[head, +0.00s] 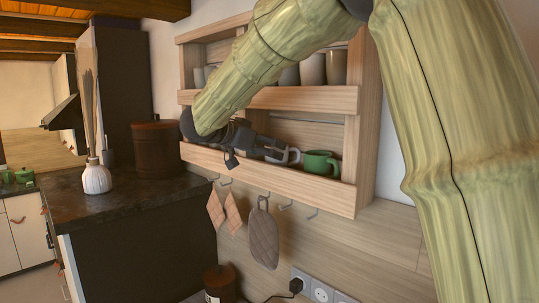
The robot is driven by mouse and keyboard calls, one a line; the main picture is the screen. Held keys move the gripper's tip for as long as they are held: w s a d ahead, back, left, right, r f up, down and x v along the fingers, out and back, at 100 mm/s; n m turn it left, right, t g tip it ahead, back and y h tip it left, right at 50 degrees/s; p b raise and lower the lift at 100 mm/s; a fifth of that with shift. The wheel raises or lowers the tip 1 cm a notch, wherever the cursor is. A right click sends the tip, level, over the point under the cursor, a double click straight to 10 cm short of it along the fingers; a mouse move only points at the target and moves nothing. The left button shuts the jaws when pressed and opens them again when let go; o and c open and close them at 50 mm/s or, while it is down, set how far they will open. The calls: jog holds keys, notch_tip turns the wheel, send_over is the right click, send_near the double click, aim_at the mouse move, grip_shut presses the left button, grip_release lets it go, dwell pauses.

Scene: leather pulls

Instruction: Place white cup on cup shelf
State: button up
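The wooden cup shelf (285,184) hangs on the wall, with an upper and a lower row. My gripper (262,150) reaches into the lower row from the left, under my bamboo-patterned arm. A pale grey-white cup (291,156) shows at its fingertips, just left of a green cup (320,163). Its handle side seems to face right, and much of it is hidden by the gripper and the shelf's front rail. I cannot tell whether the fingers close on the cup or whether it rests on the board.
Several cups stand in the upper row, including a beige one (312,69). Below hang an oven mitt (263,238) and orange cloths (224,211). A dark counter (125,193) at left holds a brown canister (157,147) and a white vase (96,178).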

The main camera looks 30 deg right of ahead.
jog(key=b+v, duration=0.3)
jog(key=v, duration=0.6)
jog(key=shift+s+a, duration=0.15)
jog(key=shift+a, duration=0.2)
